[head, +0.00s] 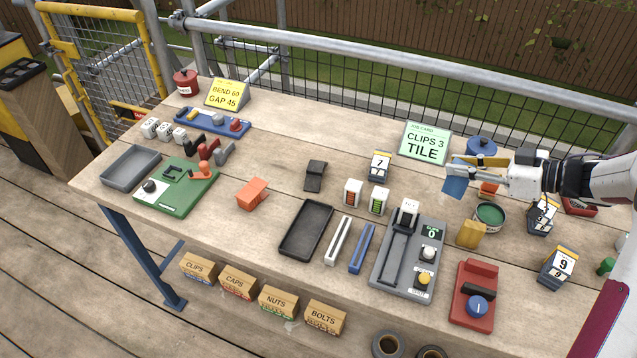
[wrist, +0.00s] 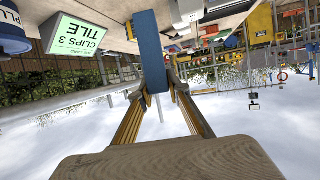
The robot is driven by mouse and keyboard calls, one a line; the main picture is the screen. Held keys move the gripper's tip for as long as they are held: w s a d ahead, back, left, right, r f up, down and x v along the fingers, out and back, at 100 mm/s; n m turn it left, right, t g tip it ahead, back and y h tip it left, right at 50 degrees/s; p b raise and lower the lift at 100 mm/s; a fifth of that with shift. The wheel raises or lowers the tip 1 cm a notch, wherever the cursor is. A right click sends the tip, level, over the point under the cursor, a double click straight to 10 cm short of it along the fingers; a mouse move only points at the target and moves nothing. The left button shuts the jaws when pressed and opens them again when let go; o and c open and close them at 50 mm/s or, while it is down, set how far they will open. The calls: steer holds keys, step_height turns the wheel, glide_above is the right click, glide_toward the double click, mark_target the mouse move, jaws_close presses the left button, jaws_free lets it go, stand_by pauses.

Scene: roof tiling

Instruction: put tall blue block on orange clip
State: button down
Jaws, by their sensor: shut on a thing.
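My gripper (head: 470,172) is shut on the tall blue block (head: 455,187) and holds it above the right part of the table, in front of the job card. In the wrist view the blue block (wrist: 148,42) stands out lengthwise between the two fingertips (wrist: 156,86). An orange piece (head: 251,194) lies on the table left of the middle, clear of the gripper. I cannot tell for sure which is the orange clip.
A green job card (head: 425,144) stands behind the gripper. A green-topped tin (head: 489,215) and a yellow block (head: 470,234) are close below it. Bare wood surrounds the left orange piece.

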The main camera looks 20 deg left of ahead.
steer(key=a+n+g, duration=0.1)
steer(key=a, duration=1.3)
steer(key=s+a+r, duration=0.1)
steer(key=s+a, duration=0.3)
steer(key=a, duration=0.7)
steer(key=s+a+r+n+g, duration=0.1)
steer(key=s+a, duration=0.3)
steer(key=a, duration=0.7)
steer(key=s+a+r+n+g, duration=0.1)
steer(key=s+a, duration=0.3)
steer(key=a, duration=0.7)
steer(key=shift+a+r, duration=0.35)
steer(key=shift+r, duration=0.15)
steer(key=shift+f, duration=0.1)
step_height(320, 180, down, 6)
steer(key=shift+f, duration=1.9)
steer(key=shift+f, duration=0.1)
